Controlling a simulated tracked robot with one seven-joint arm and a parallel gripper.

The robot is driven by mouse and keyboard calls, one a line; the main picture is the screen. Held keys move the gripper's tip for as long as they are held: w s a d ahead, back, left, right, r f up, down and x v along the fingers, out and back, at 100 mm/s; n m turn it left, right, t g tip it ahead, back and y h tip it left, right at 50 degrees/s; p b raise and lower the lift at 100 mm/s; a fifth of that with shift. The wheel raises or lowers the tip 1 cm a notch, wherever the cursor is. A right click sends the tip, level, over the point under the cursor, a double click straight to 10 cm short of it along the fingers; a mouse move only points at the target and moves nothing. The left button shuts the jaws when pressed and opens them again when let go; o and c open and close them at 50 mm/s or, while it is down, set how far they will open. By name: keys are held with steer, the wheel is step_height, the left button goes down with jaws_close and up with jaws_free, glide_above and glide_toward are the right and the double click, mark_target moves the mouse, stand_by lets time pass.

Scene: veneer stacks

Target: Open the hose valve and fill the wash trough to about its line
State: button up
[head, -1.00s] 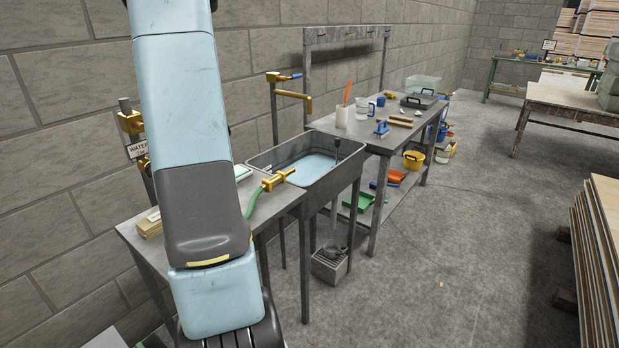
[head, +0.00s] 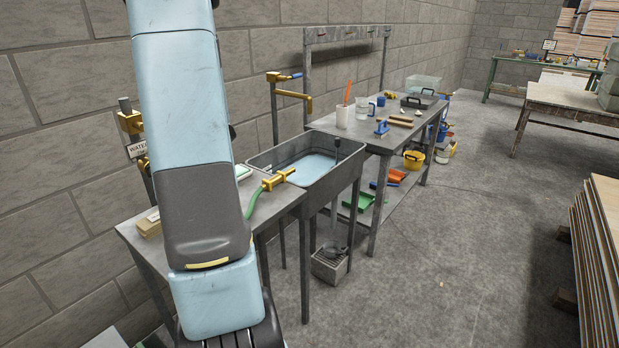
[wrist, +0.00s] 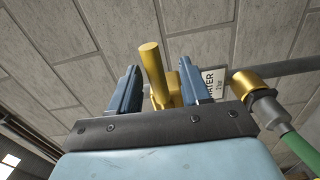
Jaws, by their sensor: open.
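The grey metal wash trough (head: 345,172) stands beyond the near bench in the head view, with pale blue water (head: 312,166) in it. I cannot make out its line. A brass hose nozzle (head: 279,179) on a green hose (head: 254,201) rests at its near rim. Brass valve fittings (head: 130,122) sit on the pipe at left by the WATER sign (head: 137,149). In the wrist view my gripper (wrist: 158,66) is open, its blue fingers either side of a brass valve handle (wrist: 153,66). I cannot tell whether they touch it. My arm hides the gripper in the head view.
In the wrist view a brass coupling (wrist: 248,82) with the green hose (wrist: 299,148) is close right of my gripper. A brass tap (head: 293,94) with a blue lever rises behind the trough. A cluttered bench (head: 345,150) adjoins it.

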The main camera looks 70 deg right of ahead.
steer(key=v, duration=0.5)
stand_by(0.3)
steer(key=shift+a, duration=0.15)
stand_by(0.4)
steer(key=s+a+r+m+g+h, duration=0.1)
steer(key=a+r+m+g, duration=0.25)
steer(key=a, duration=0.55)
steer(key=a+r+m+g, duration=0.25)
steer(key=a+m, duration=0.25)
steer(key=a, duration=0.3)
steer(key=s+a+m+g+y, duration=0.5)
steer(key=s+a+m+g, duration=0.1)
steer(key=s+a, duration=1.5)
steer(key=shift+s+a+f, duration=0.15)
steer(key=shift+a+f, duration=0.35)
steer(key=shift+a, duration=0.35)
steer(key=shift+m, duration=0.25)
